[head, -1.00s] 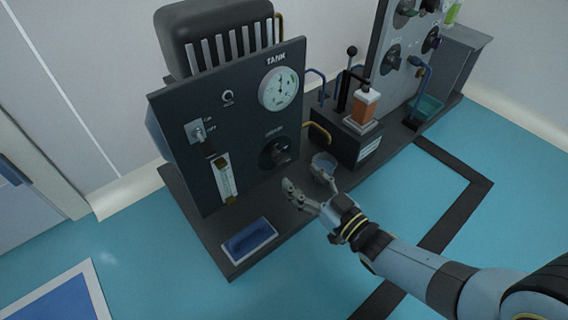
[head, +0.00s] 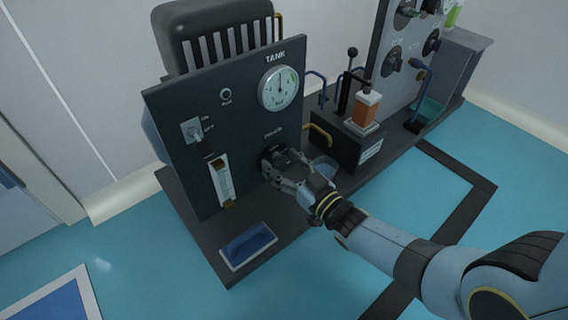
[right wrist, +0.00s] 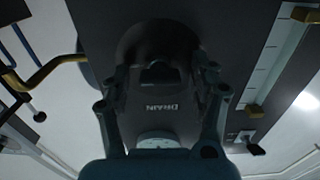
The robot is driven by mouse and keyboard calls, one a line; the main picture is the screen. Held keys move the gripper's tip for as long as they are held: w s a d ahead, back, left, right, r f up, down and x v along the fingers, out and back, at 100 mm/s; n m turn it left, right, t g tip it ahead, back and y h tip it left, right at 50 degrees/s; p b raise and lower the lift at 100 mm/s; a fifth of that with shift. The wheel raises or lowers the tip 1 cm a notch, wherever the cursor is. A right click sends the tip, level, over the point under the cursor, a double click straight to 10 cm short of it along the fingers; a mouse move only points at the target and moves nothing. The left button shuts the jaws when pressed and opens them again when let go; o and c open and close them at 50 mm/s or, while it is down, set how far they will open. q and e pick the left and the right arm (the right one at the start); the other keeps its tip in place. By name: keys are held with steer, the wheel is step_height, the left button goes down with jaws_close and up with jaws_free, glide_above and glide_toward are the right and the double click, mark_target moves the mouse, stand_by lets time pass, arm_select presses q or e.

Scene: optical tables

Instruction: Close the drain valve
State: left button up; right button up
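The drain valve is a round black knob (head: 267,161) low on the right of the dark TANK panel (head: 180,110), mostly hidden behind my right gripper in the head view. In the right wrist view the dark knob (right wrist: 158,45) is ahead, by the DRAIN label (right wrist: 160,106). My right gripper (head: 279,162) is at the knob. In the right wrist view its fingers (right wrist: 160,75) are spread, one on each side of the knob's near part. I cannot tell whether they touch it. My left gripper is in neither view.
A pressure gauge (head: 279,88) sits above the knob and a toggle switch (head: 193,131) at left. A blue tray (head: 248,246) lies on the dark base below. A black box (head: 335,140) with an orange bottle (head: 364,107) is to the right.

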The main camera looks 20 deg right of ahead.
steer(key=c, duration=1)
steer(key=n, duration=0.4)
steer(key=shift+f+n, duration=0.1)
steer(key=shift+n, duration=6.9)
steer(key=shift+s, duration=0.1)
